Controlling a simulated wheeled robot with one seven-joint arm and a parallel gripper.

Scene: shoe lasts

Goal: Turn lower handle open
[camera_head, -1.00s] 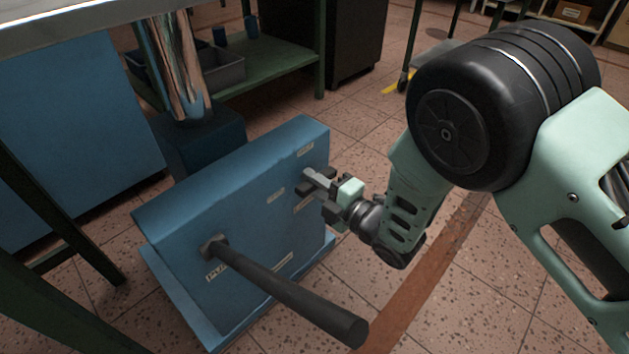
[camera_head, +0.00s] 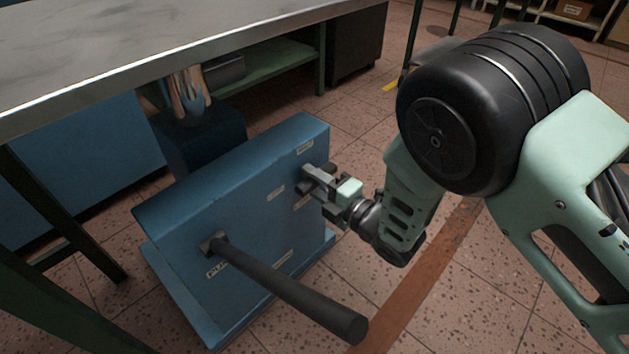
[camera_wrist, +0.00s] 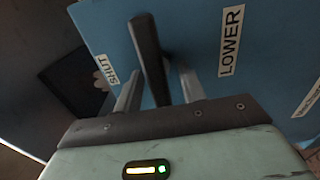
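The lower handle is a dark bar (camera_wrist: 150,58) on the blue housing (camera_head: 255,215). In the wrist view it stands between the two fingers of my gripper (camera_wrist: 160,90), close to the left finger, with a gap to the right one. My gripper (camera_head: 316,180) is at the right end of the housing's front face in the head view, where it mostly hides the handle. A white LOWER label (camera_wrist: 231,42) is right of the handle and a SHUT label (camera_wrist: 104,67) is left of it. The handle's upper end leans slightly left in the wrist view.
A long black pump bar (camera_head: 290,290) sticks out of the housing towards the front, below and left of my arm. A metal tabletop (camera_head: 150,50) hangs over the upper left. A dark green leg (camera_head: 60,220) stands at the left. The tiled floor at right is open.

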